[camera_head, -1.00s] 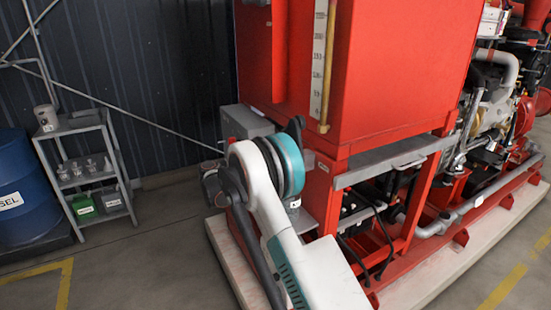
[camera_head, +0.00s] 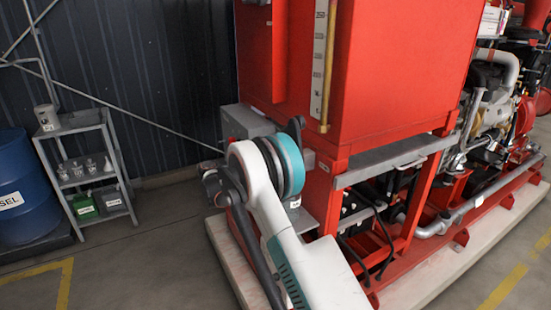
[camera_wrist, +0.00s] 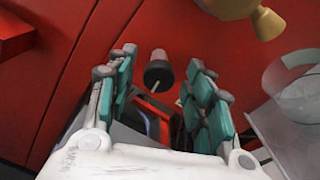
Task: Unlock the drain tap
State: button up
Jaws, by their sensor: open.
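In the wrist view my gripper (camera_wrist: 161,62) is open, with its teal fingers on either side of a short dark cylinder (camera_wrist: 158,72). This cylinder stands out in front of a red surface and has a thin pale pin at its near end. I cannot tell whether it is part of the drain tap, or whether a finger touches it. A brass-coloured fitting (camera_wrist: 245,10) shows at the top right, beyond the right finger. In the head view my gripper is hidden behind my arm, by the lower left of the red tank (camera_head: 400,80).
A clear cup-like vessel (camera_wrist: 292,82) is close to the right finger. A grey box (camera_head: 247,122) sits at the tank's left. A grey shelf (camera_head: 78,128) and a blue drum (camera_head: 25,185) stand at the left. Floor is free between shelf and pump base.

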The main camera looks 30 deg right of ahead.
jog(key=a, duration=1.2)
jog(key=shift+s, duration=0.2)
